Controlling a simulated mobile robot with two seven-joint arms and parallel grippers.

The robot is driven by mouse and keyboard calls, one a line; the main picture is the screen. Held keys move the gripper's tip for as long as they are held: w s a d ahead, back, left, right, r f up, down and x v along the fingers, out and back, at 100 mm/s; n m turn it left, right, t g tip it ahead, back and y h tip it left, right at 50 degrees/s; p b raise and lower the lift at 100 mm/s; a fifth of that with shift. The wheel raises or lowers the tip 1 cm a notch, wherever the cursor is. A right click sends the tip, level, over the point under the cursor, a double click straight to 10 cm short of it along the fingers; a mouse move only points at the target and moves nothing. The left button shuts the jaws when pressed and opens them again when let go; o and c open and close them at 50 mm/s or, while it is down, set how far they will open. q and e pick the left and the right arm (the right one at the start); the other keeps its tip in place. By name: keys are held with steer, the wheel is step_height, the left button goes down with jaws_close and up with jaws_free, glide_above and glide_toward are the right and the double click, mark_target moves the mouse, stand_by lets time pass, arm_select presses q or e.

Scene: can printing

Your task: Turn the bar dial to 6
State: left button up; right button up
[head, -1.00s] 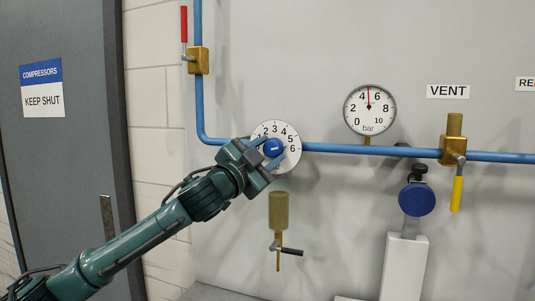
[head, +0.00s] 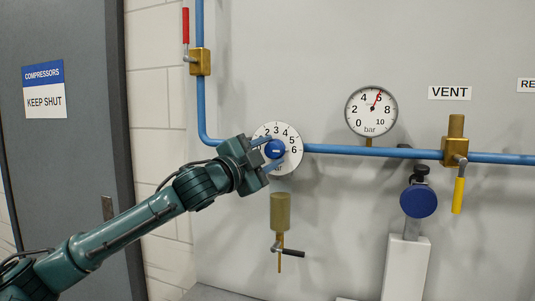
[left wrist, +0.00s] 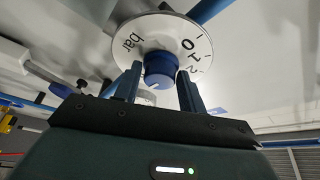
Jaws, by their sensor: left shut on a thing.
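The bar dial (head: 288,164) is a round white plate on the grey panel, numbered along its edge, with a blue knob (head: 276,149) at its centre. My left gripper (head: 268,155) comes in from the left and is shut on the knob, one finger above and one below. In the left wrist view the blue knob (left wrist: 159,68) sits between the two fingers, with the dial plate (left wrist: 150,32) behind it. A small white mark shows on the knob; its exact reading is hard to tell. The bar gauge (head: 371,111) has its red needle near 6.
A blue pipe (head: 350,149) runs behind the dial. A red-handled valve (head: 199,62) is at upper left, a yellow-handled valve (head: 456,148) at right under the VENT label (head: 449,93). A small black-handled drain valve (head: 280,247) hangs below the dial. A grey door (head: 65,150) stands at left.

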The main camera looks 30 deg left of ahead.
arm_select(q)
steer(key=o, duration=0.8)
steer(key=shift+o, duration=0.2)
arm_select(e)
steer(key=shift+f, duration=0.1)
arm_select(q)
steer(key=shift+s+a+f, duration=0.1)
steer(key=shift+s+f, duration=0.05)
steer(key=shift+s, duration=0.15)
steer(key=b+v, duration=0.9)
steer(key=v, duration=0.3)
steer(key=shift+s+b, duration=0.25)
steer(key=shift+b, duration=0.05)
arm_select(e)
steer(key=a+f, duration=0.1)
steer(key=w+a+f+t+y, duration=0.1)
steer(key=shift+w+a+n+y, duration=0.1)
steer(key=shift+a+n+y, duration=0.2)
steer(key=shift+a, duration=0.1)
